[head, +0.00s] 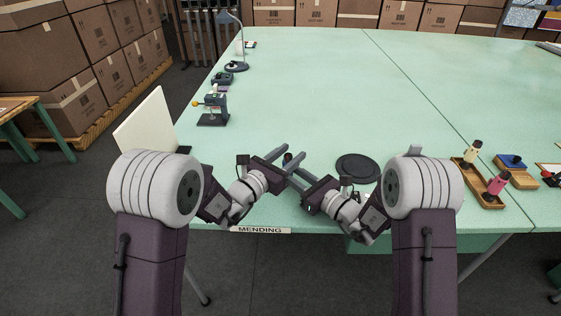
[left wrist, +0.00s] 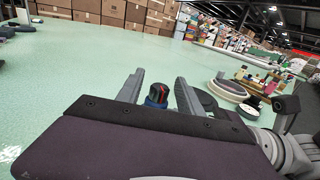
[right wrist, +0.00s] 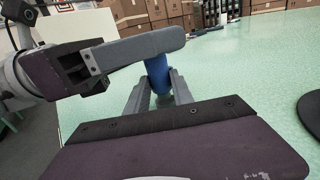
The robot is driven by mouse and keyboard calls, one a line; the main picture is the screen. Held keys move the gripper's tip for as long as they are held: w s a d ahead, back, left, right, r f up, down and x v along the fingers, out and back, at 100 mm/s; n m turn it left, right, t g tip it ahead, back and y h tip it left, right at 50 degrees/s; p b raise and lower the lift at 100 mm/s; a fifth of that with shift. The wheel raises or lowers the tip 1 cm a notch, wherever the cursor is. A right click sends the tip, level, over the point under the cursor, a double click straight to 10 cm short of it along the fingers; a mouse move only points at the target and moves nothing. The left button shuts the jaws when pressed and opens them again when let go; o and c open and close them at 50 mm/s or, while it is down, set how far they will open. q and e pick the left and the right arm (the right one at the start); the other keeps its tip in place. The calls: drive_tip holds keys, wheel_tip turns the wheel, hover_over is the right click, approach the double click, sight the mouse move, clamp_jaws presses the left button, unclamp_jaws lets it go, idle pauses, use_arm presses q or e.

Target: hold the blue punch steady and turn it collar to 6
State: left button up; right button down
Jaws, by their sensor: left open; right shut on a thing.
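My right gripper (right wrist: 158,98) is shut on the blue punch (right wrist: 158,75), whose blue body stands between its fingers in the right wrist view. My left gripper (left wrist: 158,85) is open, with its fingers on either side of the punch's dark collar (left wrist: 157,93); a red mark shows on the collar, and a clear gap is visible beside it. A left finger crosses in front of the punch's top in the right wrist view. The collar's numbers are too small to read. In the head view both grippers meet near the table's front, and the fingers mostly hide the punch.
A dark round disc (head: 357,168) lies right of the grippers on the green table (head: 330,90). A wooden tray (head: 487,196) with a yellow and a pink punch stands at right, near a blue block (head: 512,161). Small tools line the left edge. The table's middle is clear.

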use_arm(q)
drive_tip(key=v, duration=0.9)
drive_tip(key=shift+s+a, duration=0.2)
drive_tip(key=shift+s, duration=0.05)
drive_tip(key=d+r+m+g+h, duration=0.4)
drive_tip(key=d+g+h, duration=0.1)
drive_tip(key=h, duration=0.1)
drive_tip(key=w+a+f+m+g, duration=0.2)
drive_tip(key=w+a+f, duration=0.2)
drive_tip(key=a, duration=0.4)
drive_tip(key=x, duration=1.2)
drive_tip(key=shift+s, duration=0.25)
drive_tip(key=shift+d, duration=0.1)
